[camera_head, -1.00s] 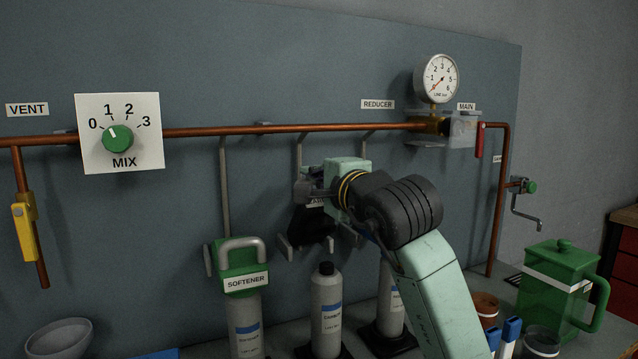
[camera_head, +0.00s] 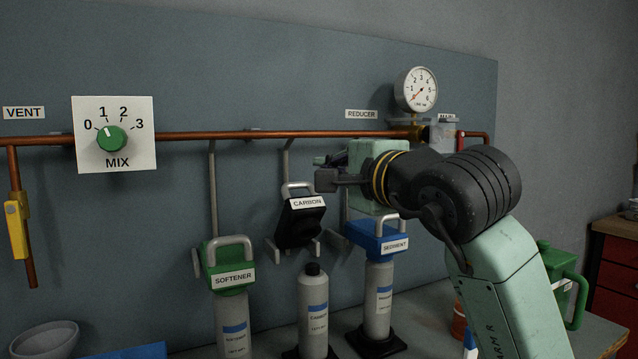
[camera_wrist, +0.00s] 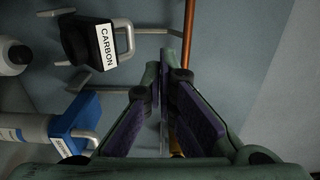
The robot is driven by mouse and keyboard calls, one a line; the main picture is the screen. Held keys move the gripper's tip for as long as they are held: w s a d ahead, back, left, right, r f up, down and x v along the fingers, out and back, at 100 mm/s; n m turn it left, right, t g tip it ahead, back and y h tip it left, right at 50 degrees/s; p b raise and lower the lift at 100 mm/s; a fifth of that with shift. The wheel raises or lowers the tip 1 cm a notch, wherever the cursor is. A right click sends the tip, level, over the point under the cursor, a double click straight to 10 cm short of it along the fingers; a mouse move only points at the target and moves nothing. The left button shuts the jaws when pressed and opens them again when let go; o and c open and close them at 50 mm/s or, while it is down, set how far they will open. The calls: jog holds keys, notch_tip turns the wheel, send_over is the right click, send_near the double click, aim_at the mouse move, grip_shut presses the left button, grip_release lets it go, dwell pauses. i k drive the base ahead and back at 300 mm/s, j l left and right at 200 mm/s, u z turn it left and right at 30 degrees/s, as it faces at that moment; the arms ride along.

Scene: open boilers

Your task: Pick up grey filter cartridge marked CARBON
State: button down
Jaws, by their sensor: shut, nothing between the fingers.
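My gripper (camera_head: 322,180) is high above the cartridge, just right of the black head's handle. Its fingers (camera_wrist: 164,82) are shut and empty.
The green SOFTENER head (camera_head: 230,262) stands left with its cartridge below. The blue SEDIMENT head (camera_head: 378,238) sits on its cartridge (camera_head: 378,298) at right. A copper pipe (camera_head: 260,134) runs along the wall. A green jug (camera_head: 570,285) is partly behind my arm.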

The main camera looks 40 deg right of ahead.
aim_at(312, 282)
jog(key=k+j, duration=0.15)
jog(key=k, duration=0.35)
jog(key=k+j, duration=0.2)
jog(key=k, duration=0.3)
